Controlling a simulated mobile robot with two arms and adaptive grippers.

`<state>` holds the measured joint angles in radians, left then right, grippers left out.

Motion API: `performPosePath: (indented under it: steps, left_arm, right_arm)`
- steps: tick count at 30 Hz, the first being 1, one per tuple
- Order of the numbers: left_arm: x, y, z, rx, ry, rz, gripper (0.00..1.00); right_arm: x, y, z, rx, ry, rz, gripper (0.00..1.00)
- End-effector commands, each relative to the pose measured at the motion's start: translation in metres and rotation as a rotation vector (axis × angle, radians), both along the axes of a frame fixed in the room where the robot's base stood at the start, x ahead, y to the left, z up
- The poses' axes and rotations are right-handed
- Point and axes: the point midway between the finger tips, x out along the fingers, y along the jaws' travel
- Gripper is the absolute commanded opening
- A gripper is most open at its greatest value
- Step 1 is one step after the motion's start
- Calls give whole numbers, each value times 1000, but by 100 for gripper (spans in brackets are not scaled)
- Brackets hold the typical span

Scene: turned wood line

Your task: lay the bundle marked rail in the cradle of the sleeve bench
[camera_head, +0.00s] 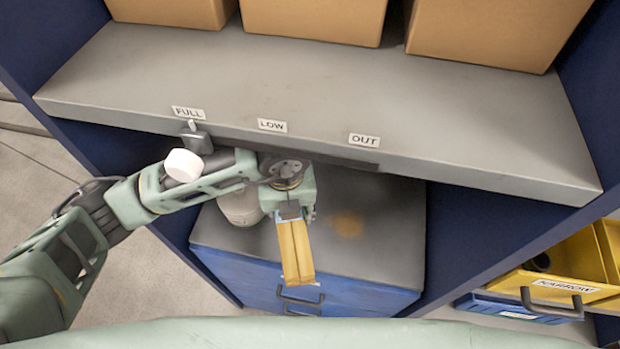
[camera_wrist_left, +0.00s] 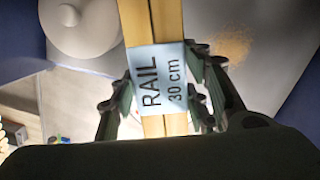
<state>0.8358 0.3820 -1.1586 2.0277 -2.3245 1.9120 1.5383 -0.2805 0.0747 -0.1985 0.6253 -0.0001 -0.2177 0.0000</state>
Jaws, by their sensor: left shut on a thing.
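The bundle marked rail (camera_head: 298,254) is a pair of pale wooden strips with a light wrap. In the left wrist view the bundle (camera_wrist_left: 153,25) carries a label reading RAIL 30 cm. My left gripper (camera_head: 290,212) is shut on the bundle at its label, with a finger on each side. The bundle hangs over the front part of a blue cabinet with a grey top. My right gripper is not in view. I see no cradle or sleeve bench that I can identify.
A grey shelf (camera_head: 300,85) with FULL, LOW and OUT tags holds cardboard boxes (camera_head: 315,18). The blue cabinet (camera_head: 350,290) below has a brown patch (camera_head: 348,224) on its top. A yellow bin marked NARROW (camera_head: 560,285) stands at the right.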

Motion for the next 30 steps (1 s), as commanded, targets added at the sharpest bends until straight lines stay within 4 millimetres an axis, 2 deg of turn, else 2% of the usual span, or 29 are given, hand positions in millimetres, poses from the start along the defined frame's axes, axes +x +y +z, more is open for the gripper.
performPosePath:
  steps: [1,9,12,15,21,30]
  left_arm:
    - [10,-2,-2,1,1,3,0]
    - [59,-16,-33,1,0,3,0]
    - [74,-20,-43,0,-1,2,0]
    - [85,-24,-50,-1,-1,1,0]
    - [94,-26,-59,0,0,0,0]
    - [94,-26,-94,-1,0,0,0]
  right_arm:
    - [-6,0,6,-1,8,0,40]
    - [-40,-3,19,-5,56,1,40]
    - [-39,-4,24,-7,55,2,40]
    - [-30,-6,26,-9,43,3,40]
    - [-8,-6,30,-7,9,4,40]
    - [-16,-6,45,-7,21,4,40]
